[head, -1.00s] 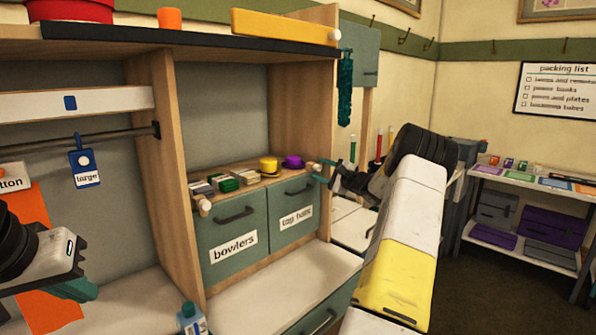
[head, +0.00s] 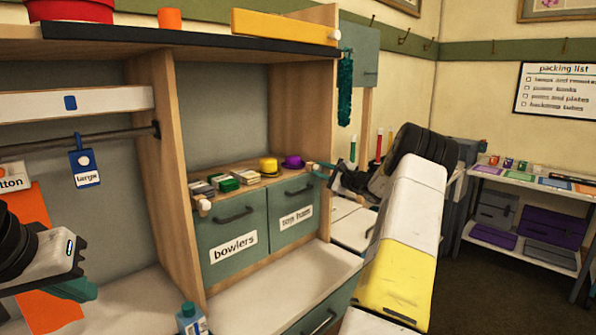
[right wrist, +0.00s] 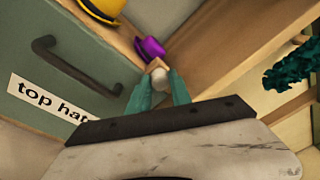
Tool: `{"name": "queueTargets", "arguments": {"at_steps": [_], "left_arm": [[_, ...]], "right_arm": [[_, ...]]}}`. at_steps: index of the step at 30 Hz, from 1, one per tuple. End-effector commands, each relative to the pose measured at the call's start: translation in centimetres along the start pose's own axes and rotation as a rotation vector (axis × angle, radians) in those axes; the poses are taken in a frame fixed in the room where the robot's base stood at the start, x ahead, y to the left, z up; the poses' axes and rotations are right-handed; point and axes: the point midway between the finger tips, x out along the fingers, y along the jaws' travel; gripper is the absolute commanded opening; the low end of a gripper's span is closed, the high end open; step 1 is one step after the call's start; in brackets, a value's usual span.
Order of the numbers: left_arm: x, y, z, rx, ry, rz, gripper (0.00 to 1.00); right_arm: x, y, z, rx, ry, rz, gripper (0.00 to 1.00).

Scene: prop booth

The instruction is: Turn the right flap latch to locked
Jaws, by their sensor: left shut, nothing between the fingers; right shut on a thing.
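The right flap latch is a small wooden peg with a pale round end, at the upper right corner of the "top hats" flap (head: 296,213). My right gripper (head: 319,172) is shut on this latch. In the right wrist view the latch (right wrist: 159,71) sits between the two teal fingers (right wrist: 160,88), its pale end towards the camera. The fingers hide part of it, and I cannot tell its exact turn. The "top hats" flap looks closed. My left gripper (head: 85,291) is shut and empty at the left edge, far from the flaps.
The "bowlers" flap (head: 233,243) is beside it, with its own pale latch (head: 204,205). Small hats stand on the ledge above, a yellow one (head: 268,165) and a purple one (head: 293,161) nearest the latch. A blue bottle (head: 190,318) stands low in front. A wooden side panel (head: 300,120) rises behind.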

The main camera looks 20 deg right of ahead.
Motion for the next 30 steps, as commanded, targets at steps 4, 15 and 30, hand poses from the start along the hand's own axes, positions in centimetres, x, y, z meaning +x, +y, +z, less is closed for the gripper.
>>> {"name": "queueTargets", "arguments": {"at_steps": [4,15,30], "left_arm": [[0.00,0.00,0.00,0.000,0.000,0.000,0.00],[0.00,0.00,0.00,0.000,0.000,0.000,0.00],[0.00,0.00,0.00,0.000,0.000,0.000,0.00]], "right_arm": [[0.05,-0.08,0.06,0.095,0.006,0.011,0.00],[0.08,-0.17,0.15,0.432,0.025,0.049,0.00],[0.11,-0.31,0.17,0.903,0.052,0.103,0.00]]}}
